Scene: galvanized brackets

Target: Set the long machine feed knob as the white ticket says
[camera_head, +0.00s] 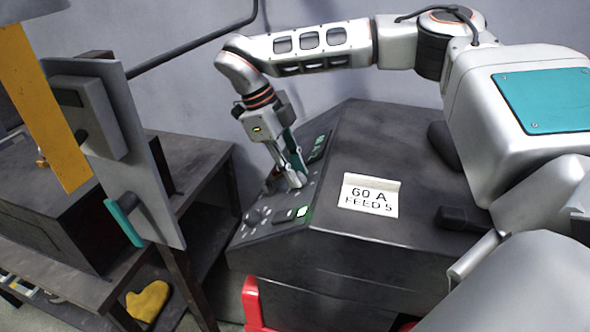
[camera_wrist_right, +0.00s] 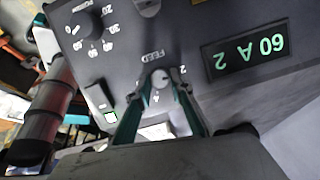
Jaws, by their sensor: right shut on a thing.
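The white ticket (camera_head: 370,195) lies on top of the dark machine (camera_head: 400,250) and reads "60 A FEED 5". My right gripper (camera_head: 297,182) reaches down onto the sloping control panel. In the right wrist view its teal fingers (camera_wrist_right: 160,84) are shut on the small grey feed knob (camera_wrist_right: 160,76), below the upside-down word FEED. Figures 2 and 4 show around the knob; others are hidden by the fingers. The green display (camera_wrist_right: 246,52) shows upside down and reads "60 A 2". It also shows in the head view (camera_head: 319,147). My left gripper is not in view.
A larger dark knob (camera_wrist_right: 86,26) with a numbered scale sits beside the feed knob. A rocker switch (camera_wrist_right: 101,100) with a green light is near the panel edge. A grey upright plate (camera_head: 150,170) and a workbench stand at the left. A yellow glove (camera_head: 148,301) lies below.

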